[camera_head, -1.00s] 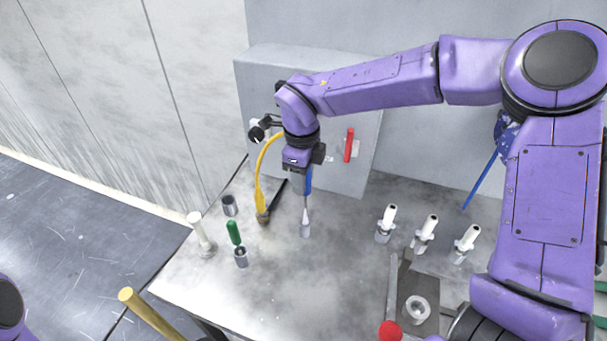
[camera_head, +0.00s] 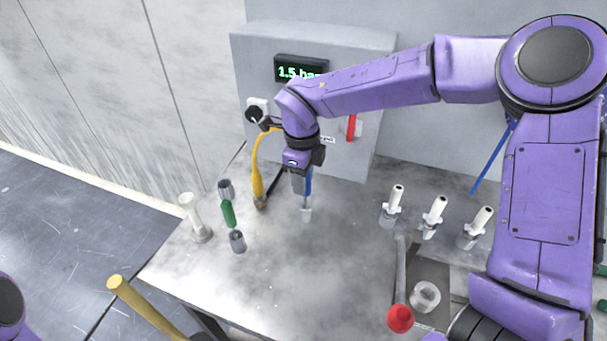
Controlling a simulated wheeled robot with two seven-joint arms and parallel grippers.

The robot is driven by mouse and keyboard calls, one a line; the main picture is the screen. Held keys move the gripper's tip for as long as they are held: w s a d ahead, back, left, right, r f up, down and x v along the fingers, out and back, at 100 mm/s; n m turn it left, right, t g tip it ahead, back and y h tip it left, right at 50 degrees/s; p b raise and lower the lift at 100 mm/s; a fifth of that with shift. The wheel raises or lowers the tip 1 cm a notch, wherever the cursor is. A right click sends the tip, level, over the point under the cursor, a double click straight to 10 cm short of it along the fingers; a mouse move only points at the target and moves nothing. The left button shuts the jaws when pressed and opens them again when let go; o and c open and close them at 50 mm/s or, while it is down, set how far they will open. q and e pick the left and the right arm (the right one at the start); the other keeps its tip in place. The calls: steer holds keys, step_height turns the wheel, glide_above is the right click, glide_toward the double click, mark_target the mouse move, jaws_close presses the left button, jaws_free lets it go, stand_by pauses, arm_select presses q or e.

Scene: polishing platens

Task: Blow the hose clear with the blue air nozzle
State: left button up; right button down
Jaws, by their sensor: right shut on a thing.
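The blue air nozzle (camera_head: 309,184) hangs upright, tip down, below my right gripper (camera_head: 302,168), which is shut on it. The yellow hose (camera_head: 257,178) curves down from the black valve (camera_head: 255,113) on the grey cabinet (camera_head: 350,160) to a dark fitting on the table, left of the gripper. The display (camera_head: 301,70) on the cabinet reads about 1.5 bar, partly hidden by my arm. My left gripper is out of view.
Several white-topped holders (camera_head: 435,216) stand right. A red-knobbed lever (camera_head: 401,318) is in front. The table's middle front (camera_head: 290,270) is clear.

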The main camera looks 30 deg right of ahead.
steer(key=shift+f+b, duration=0.9)
steer(key=shift+f, duration=0.9)
steer(key=c, duration=0.5)
jaws_free()
steer(key=shift+c, duration=0.2)
steer(key=r, duration=0.5)
steer(key=r+b, duration=0.1)
steer(key=r, duration=0.4)
steer(key=shift+s+a+r, duration=0.1)
steer(key=shift+s+a, duration=0.1)
steer(key=shift+r, duration=0.35)
